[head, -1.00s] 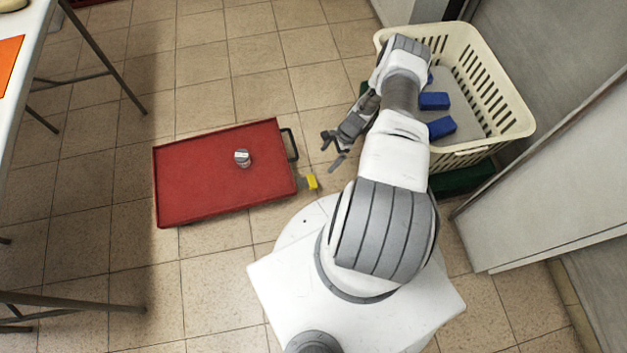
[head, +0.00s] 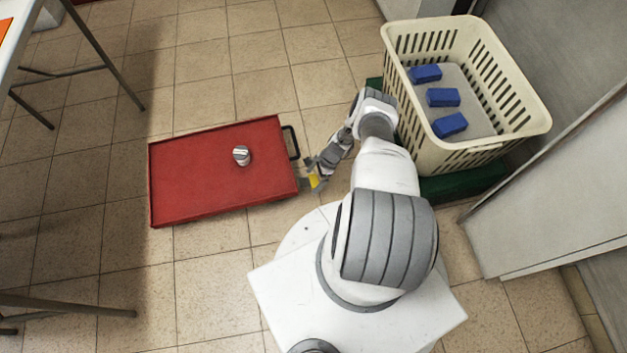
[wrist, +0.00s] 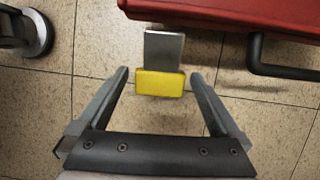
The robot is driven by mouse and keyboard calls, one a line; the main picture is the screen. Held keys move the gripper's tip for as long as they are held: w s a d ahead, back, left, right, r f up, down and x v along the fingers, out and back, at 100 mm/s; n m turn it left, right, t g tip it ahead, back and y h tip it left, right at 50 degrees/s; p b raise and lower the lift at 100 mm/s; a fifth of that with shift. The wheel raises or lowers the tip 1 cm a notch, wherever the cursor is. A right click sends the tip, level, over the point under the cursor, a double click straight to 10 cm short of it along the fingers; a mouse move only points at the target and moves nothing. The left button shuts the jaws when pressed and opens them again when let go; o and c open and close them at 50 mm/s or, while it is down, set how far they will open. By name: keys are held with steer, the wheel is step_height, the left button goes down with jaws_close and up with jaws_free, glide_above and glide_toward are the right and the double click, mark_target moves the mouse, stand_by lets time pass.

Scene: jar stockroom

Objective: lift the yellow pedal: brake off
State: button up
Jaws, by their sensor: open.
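The yellow pedal (wrist: 160,84) sits on the end of a grey metal lever that sticks out from the edge of the red cart (head: 220,175). My gripper (wrist: 160,80) is open, with one finger on each side of the yellow pedal in the wrist view. Gaps show between the pedal and both fingers. In the head view the yellow pedal (head: 314,181) shows beside my gripper (head: 309,174), close to the cart's right edge. The pedal's height against the fingers is hard to tell.
A metal jar or knob (head: 241,156) stands on the cart. The cart's black handle (head: 291,142) is near my gripper. A cream basket (head: 440,165) with blue blocks (head: 443,97) stands on a green base (head: 465,183) at right. Table legs (head: 105,60) are at left.

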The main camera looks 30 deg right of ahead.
steer(key=shift+f, duration=0.1)
jaws_close()
stand_by(0.5)
